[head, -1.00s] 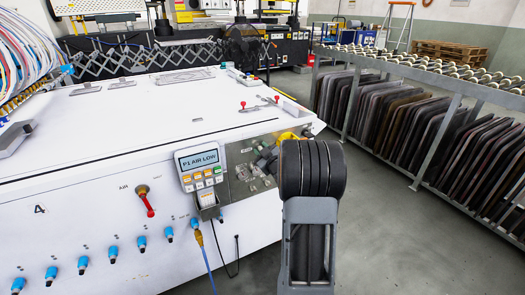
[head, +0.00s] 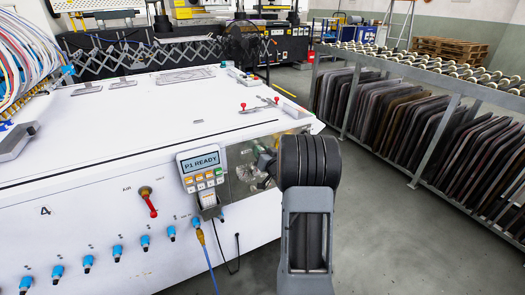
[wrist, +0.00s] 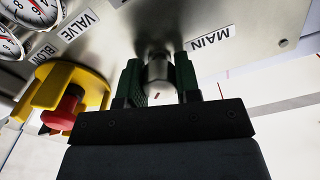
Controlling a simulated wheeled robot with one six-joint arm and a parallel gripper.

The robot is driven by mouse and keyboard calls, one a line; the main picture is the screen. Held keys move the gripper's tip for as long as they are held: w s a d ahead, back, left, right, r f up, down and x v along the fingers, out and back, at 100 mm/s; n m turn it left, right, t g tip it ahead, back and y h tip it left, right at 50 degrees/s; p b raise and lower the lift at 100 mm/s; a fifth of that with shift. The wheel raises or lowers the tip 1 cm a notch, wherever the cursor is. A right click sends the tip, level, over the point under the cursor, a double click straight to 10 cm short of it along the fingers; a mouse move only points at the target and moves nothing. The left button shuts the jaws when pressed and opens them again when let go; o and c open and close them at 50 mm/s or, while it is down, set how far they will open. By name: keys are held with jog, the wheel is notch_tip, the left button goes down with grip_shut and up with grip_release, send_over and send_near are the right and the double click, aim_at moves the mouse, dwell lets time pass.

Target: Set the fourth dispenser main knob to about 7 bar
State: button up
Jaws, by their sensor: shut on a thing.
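In the wrist view, the silver main knob (wrist: 158,70) sticks out of a metal panel beside an upside-down MAIN label (wrist: 209,43). My gripper (wrist: 160,84) has its two green-padded fingers on either side of the knob, shut on it. Two round gauges (wrist: 38,12) are cut off at the upper left, and I cannot tell which one belongs to this knob. In the head view, the metal panel (head: 241,184) sits on the white machine marked 4 (head: 45,211), partly hidden by my arm. The handheld display (head: 201,163) reads P1 READY.
A red button in a yellow guard (wrist: 72,90) sits close left of my gripper in the wrist view. A red-handled AIR valve (head: 149,203) and a row of blue fittings (head: 117,252) line the machine's front. A rack of dark plates (head: 420,120) stands right, beyond clear floor.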

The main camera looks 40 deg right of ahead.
jog(key=shift+m, duration=0.6)
jog(key=o, duration=0.9)
jog(key=s, duration=0.4)
jog(key=s+a+p, duration=0.1)
jog(key=s, duration=0.4)
jog(key=s+a, duration=0.1)
jog(key=s, duration=0.3)
jog(key=shift+s+p, duration=0.3)
jog(key=shift+s, duration=0.05)
jog(key=shift+d+f, duration=0.1)
